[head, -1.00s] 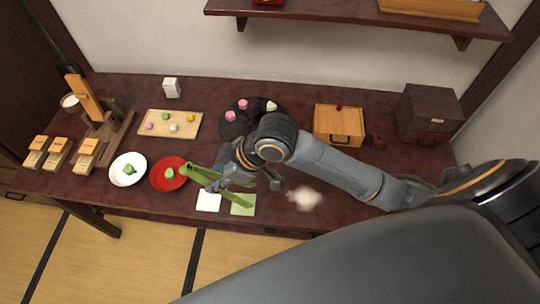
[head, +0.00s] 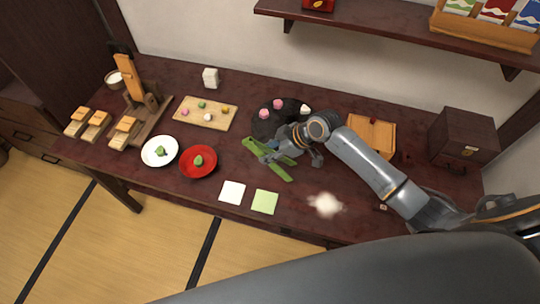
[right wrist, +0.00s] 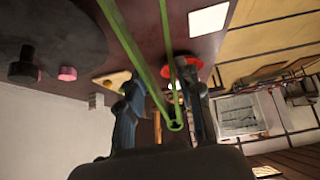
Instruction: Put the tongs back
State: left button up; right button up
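The green tongs (head: 280,171) are in my right gripper (head: 277,153), held near the front left edge of the round dark board (head: 263,127). In the right wrist view the tongs (right wrist: 143,66) pass between the two fingers (right wrist: 163,108), which are closed around them. The tong arms are spread apart at one end. The gripper and forearm hide part of the dark board and the table behind. I cannot tell whether the tongs touch the table. My left gripper is not in view.
Pink and white sweets sit on the dark board. A red plate (head: 184,168) and a white plate (head: 146,157) each hold a green sweet. White (head: 232,192) and green (head: 264,202) paper squares lie in front. A wooden box (head: 384,128) stands right. Table space right of the green square holds a pale blurry patch (head: 325,204).

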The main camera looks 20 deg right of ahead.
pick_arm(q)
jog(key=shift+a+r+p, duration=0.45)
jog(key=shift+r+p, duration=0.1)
pick_arm(e)
notch_tip(320, 180, down, 3)
jog(key=shift+f, duration=0.1)
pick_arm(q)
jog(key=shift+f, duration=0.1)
pick_arm(e)
jog(key=shift+d+f, duration=0.1)
jog(key=shift+f, duration=0.15)
jog(key=shift+o, duration=0.5)
jog(key=shift+b, duration=0.3)
jog(key=o, duration=0.4)
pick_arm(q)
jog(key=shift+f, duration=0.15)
pick_arm(e)
jog(key=shift+o, duration=0.2)
